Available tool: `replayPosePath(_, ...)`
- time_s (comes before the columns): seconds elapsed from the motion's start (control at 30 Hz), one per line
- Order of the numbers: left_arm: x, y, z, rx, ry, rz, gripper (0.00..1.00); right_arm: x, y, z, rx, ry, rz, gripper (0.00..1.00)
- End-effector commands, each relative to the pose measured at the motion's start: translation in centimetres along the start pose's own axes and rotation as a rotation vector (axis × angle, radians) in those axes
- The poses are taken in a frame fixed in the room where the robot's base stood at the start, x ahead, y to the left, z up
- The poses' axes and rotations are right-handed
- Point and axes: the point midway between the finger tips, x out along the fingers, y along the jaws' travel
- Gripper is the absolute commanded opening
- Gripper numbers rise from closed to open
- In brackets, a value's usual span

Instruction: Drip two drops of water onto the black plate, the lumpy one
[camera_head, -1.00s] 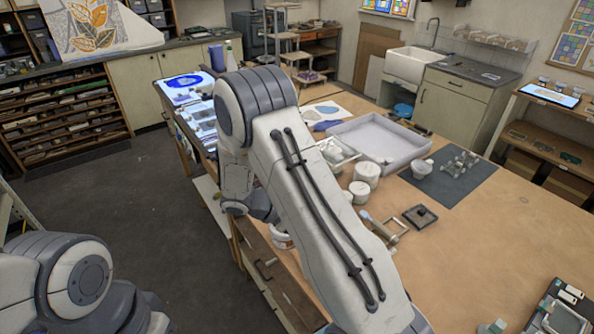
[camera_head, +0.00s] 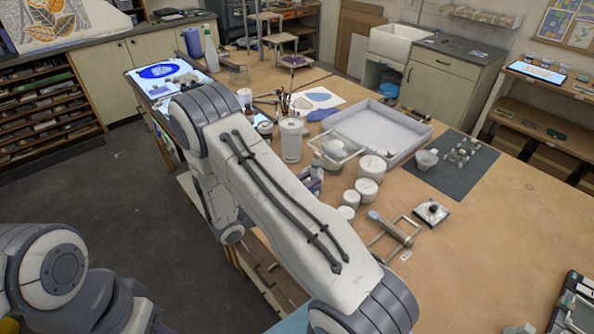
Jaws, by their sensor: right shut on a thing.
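My right arm crosses the middle of the view, its elbow over the table's left side. My right gripper (camera_head: 314,181) shows only as a small blue-and-white part beyond the upper arm, near the white tubs. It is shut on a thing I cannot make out. A small dark square plate (camera_head: 432,212) with a lumpy top lies on the table, right of the tubs. I cannot tell whether it is the black plate meant. My left arm is at the lower left, its gripper out of view. No water drops can be made out.
Several white tubs (camera_head: 367,190) stand right of my arm, with a roller-like tool (camera_head: 390,229) in front. A pale tray (camera_head: 385,116) lies behind. A dark mat (camera_head: 480,177) with small glassware is at the right. The table's front right is mostly bare wood.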

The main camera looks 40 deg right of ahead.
Motion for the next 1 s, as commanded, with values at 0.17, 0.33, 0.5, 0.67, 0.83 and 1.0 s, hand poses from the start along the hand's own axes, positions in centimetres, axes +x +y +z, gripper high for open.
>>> replayPosePath(0.17,0.4,0.0,0.0,0.000,0.000,0.000,0.50,-0.1,0.0,-0.5,0.001,-0.008,0.002,0.00)
replayPosePath(0.33,1.5,-0.1,0.1,0.001,0.000,0.000,0.50,-0.2,-0.2,-1.8,0.000,-0.007,0.003,0.00)
replayPosePath(0.5,3.0,-0.2,0.2,0.001,0.000,0.000,0.50,-0.3,-0.5,-3.8,-0.001,-0.006,0.001,0.00)
replayPosePath(0.67,4.5,-0.3,0.3,-0.002,0.000,0.000,0.50,-0.4,-0.8,-5.7,-0.001,-0.006,0.000,0.00)
replayPosePath(0.83,6.2,-0.4,0.3,-0.005,0.000,0.000,0.50,-0.3,-0.8,-7.8,0.000,-0.006,-0.002,0.00)
replayPosePath(1.0,7.4,-0.5,0.4,-0.007,0.000,0.000,0.50,-0.3,-0.8,-9.2,0.000,-0.006,-0.002,0.00)
